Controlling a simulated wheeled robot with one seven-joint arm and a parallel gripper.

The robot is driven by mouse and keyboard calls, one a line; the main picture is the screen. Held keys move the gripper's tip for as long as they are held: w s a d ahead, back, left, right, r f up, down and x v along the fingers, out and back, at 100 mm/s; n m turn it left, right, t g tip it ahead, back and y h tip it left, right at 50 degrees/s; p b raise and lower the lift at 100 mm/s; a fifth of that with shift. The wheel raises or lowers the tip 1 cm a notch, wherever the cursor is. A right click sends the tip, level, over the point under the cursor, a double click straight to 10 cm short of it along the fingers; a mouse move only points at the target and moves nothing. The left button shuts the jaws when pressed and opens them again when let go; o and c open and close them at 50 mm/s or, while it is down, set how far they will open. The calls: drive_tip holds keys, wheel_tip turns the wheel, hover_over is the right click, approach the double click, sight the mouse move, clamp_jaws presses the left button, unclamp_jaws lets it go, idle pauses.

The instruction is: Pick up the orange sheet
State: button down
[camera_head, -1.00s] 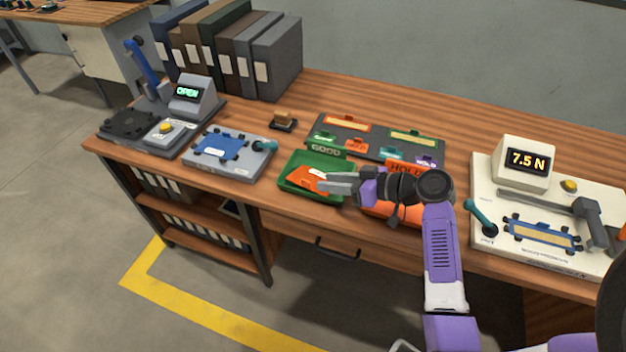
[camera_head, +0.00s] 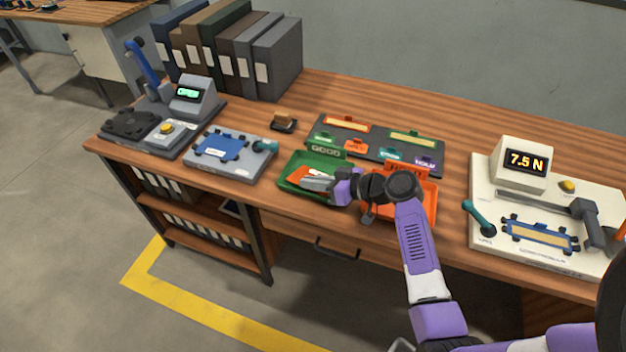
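The orange sheet (camera_head: 297,174) lies in the green tray (camera_head: 285,185) marked GOOD, near the middle of the bench. My gripper (camera_head: 306,183) is over this tray, reaching in from the right, with its fingers across the sheet. The fingers hide part of the sheet. I cannot tell whether they touch it or how far apart they are.
An orange tray (camera_head: 425,212) marked HOLD stands right of the green tray, partly behind my arm. A dark rack (camera_head: 370,150) with coloured tags is behind both. A grey fixture (camera_head: 255,172) stands left, and a white tester (camera_head: 485,180) reading 7.5 N stands right.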

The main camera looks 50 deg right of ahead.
drive_tip(key=shift+r, duration=0.1)
idle(0.3)
wheel_tip(320, 180, up, 20)
drive_tip(key=shift+p, duration=0.3)
